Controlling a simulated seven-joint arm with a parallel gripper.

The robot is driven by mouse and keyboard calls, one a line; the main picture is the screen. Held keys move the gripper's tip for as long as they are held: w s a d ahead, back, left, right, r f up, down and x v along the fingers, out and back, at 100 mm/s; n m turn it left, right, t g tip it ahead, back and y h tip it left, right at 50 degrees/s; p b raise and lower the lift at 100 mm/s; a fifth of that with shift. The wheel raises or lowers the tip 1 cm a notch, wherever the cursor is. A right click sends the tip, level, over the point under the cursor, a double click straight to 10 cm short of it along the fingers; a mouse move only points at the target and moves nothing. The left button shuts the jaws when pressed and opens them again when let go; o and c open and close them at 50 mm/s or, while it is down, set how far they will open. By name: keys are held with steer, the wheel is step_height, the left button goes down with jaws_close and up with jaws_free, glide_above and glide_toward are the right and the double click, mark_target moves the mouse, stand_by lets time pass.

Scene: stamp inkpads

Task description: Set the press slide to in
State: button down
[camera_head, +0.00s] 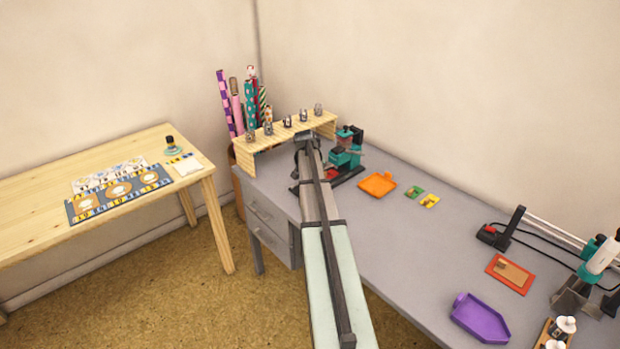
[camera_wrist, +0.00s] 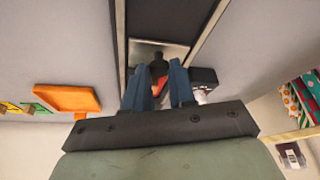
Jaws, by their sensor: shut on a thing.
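The press (camera_head: 346,152), teal and dark on a dark base, stands on the grey desk behind the end of my arm, beside the wooden rack. In the wrist view, a black knob (camera_wrist: 158,66) stands at the silver plate of the press slide (camera_wrist: 146,52), which lies by a long dark panel. My gripper (camera_wrist: 160,78) has its two blue fingers on either side of the knob and is shut on it. A red part shows between the fingers. In the head view my arm hides the fingers and the slide, so its position there cannot be read.
A wooden rack (camera_head: 275,136) with several small metal pieces stands close behind my arm's end, with wrapped rolls (camera_head: 249,100) behind it. An orange tray (camera_head: 378,184) lies right of the press; it also shows in the wrist view (camera_wrist: 66,98). The desk's front middle is clear.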

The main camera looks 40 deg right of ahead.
steer(key=shift+d, duration=0.95)
steer(key=c, duration=0.9)
jaws_free()
steer(key=shift+c, duration=0.2)
steer(key=v, duration=1.4)
steer(key=shift+f, duration=0.1)
